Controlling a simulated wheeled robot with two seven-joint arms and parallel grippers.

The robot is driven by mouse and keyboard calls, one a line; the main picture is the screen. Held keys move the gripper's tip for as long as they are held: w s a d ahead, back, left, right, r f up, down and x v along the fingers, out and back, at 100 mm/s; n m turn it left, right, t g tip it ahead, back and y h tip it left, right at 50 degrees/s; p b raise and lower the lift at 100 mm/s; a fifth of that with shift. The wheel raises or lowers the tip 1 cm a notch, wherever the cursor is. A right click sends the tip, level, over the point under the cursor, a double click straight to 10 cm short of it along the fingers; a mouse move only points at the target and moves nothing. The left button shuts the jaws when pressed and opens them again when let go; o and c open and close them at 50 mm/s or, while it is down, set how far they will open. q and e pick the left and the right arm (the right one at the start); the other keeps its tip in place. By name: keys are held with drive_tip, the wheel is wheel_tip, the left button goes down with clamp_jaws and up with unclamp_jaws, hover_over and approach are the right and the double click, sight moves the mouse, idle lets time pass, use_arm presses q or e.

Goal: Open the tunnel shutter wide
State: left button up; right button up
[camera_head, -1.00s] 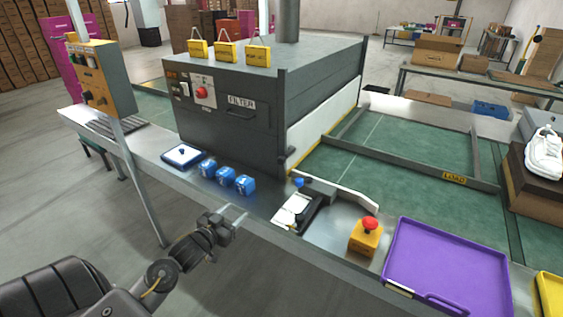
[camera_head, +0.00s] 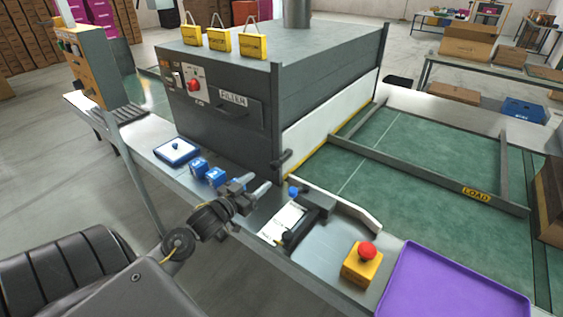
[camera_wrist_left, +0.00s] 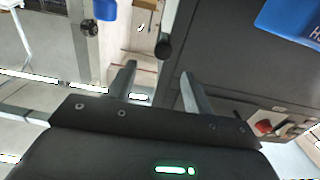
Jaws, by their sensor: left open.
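The tunnel is a dark grey box (camera_head: 222,105) with a FILTER drawer on its front. Its shutter is a white panel (camera_head: 325,128) on the right side, with a yellow strip along its lower edge. A dark round-ended handle (camera_head: 284,158) sticks out at the near corner of the shutter; it also shows in the left wrist view (camera_wrist_left: 163,48), just beyond the fingertips. My left gripper (camera_head: 254,189) is open and empty, apart from the handle, in front of the tunnel corner. In the left wrist view its fingers (camera_wrist_left: 159,80) stand spread apart. My right gripper is out of view.
Blue blocks (camera_head: 198,168) and a blue-edged tray (camera_head: 177,151) are on the metal ledge left of my gripper. A clipboard-like white panel (camera_head: 283,222), an emergency button box (camera_head: 362,263) and a purple tray (camera_head: 450,285) lie right.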

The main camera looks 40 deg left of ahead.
sight(273, 167)
use_arm(q)
drive_tip(key=w, duration=0.6)
drive_tip(key=w+p, duration=0.1)
drive_tip(key=w, duration=0.2)
drive_tip(key=shift+w+a, duration=0.15)
drive_tip(key=shift+a, duration=0.25)
drive_tip(key=shift+w, duration=0.35)
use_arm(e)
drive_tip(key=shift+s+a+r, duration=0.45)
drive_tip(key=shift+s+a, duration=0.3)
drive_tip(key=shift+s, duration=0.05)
use_arm(q)
drive_tip(key=shift+c, duration=0.3)
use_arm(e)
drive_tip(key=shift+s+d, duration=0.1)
use_arm(q)
clamp_jaws()
drive_tip(key=shift+d, duration=0.15)
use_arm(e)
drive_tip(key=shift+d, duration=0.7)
